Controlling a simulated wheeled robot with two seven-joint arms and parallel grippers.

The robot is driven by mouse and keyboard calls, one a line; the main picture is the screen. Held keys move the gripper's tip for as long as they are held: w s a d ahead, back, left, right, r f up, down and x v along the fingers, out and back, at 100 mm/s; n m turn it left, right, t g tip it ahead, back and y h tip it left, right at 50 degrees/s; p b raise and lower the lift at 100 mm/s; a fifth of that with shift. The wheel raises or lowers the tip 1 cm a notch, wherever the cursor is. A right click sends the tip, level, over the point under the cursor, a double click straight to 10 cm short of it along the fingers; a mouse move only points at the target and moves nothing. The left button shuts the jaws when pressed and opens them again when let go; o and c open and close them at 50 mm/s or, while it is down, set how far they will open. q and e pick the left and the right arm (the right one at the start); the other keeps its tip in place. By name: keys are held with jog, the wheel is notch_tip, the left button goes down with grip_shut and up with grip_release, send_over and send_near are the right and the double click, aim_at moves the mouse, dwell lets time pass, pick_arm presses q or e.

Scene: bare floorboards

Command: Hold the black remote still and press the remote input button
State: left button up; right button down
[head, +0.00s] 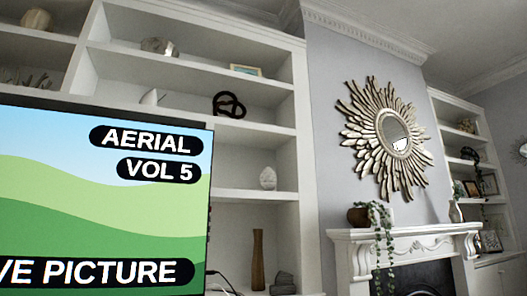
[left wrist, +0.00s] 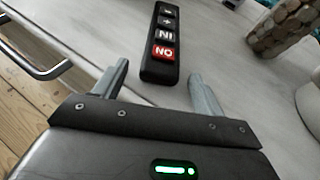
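The black remote (left wrist: 160,48) lies on a grey surface in the left wrist view, its near end just beyond my left fingertips. Its buttons run in a row: a red button (left wrist: 164,52) reading ON upside down is nearest, then a dark button (left wrist: 165,34) reading IN upside down, then a plus button (left wrist: 166,20) and one more. My left gripper (left wrist: 159,72) is open, its fingers apart with nothing between them. A screen (head: 95,225) at the left of the head view shows AERIAL, VOL 5 and part of a line ending in PICTURE. My right gripper is not in view.
The grey tabletop (left wrist: 95,30) is clear around the remote. A metal handle (left wrist: 35,65) juts out at its left edge above floorboards (left wrist: 20,115). A patterned vase-like object (left wrist: 283,25) is at upper right. Shelves (head: 255,195) and a fireplace (head: 405,245) stand behind.

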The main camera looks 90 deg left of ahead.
pick_arm(q)
jog(key=shift+s, duration=0.1)
jog(key=v, duration=1.2)
